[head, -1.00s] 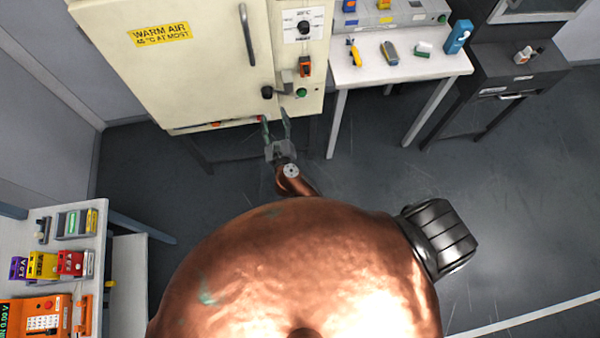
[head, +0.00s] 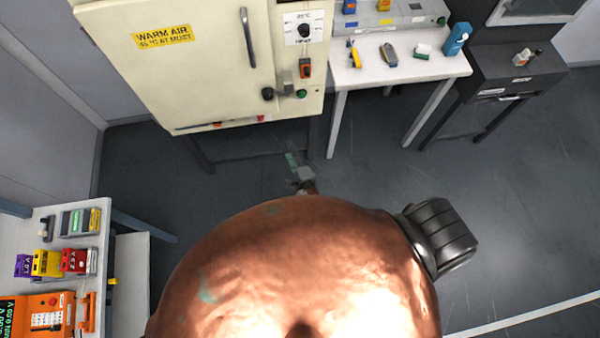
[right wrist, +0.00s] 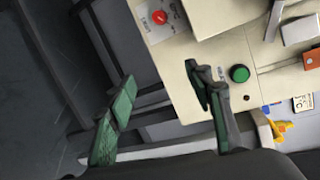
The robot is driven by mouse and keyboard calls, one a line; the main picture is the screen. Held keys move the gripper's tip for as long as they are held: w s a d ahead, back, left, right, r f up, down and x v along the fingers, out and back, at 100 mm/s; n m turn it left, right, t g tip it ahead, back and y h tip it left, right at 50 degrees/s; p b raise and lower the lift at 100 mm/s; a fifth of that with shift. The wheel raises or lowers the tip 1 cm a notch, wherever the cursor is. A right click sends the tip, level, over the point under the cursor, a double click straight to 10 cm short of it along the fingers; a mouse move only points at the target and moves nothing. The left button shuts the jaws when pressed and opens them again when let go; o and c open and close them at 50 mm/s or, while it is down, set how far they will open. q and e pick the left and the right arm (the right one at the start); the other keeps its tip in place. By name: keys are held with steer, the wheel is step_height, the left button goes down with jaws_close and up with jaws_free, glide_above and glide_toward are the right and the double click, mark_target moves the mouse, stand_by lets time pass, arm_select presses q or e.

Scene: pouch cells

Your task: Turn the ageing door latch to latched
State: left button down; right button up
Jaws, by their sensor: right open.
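The ageing cabinet (head: 190,75) is cream with a yellow "WARM AIR" label. On its front, at the lower right of the door, is the latch, a black knob (head: 267,94) beside a grey bracket (head: 287,84). I cannot tell the latch's setting for certain. My right gripper (head: 298,156) is open and empty, below and in front of the cabinet, apart from the latch. In the right wrist view its green-padded fingers (right wrist: 162,82) stand wide apart, with a green button (right wrist: 240,73) just right of them. My left gripper is out of view.
A long door handle (head: 247,36), a dial (head: 304,28) and an orange switch (head: 305,68) are on the cabinet. A white table (head: 400,70) with small tools stands to its right. Another bench (head: 98,225) is at lower left. The floor between is clear.

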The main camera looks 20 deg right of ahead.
mark_target(269, 98)
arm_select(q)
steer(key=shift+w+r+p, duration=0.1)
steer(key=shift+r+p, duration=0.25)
arm_select(e)
steer(key=s+d+f+n+g+y, duration=0.1)
steer(key=s+f+n+g, duration=0.1)
steer(key=s+f+n, duration=0.3)
step_height(269, 98, down, 4)
steer(key=shift+s+f+n+y, duration=0.1)
steer(key=shift+s+n+y, duration=0.25)
steer(key=shift+s, duration=0.55)
steer(key=shift+d, duration=0.1)
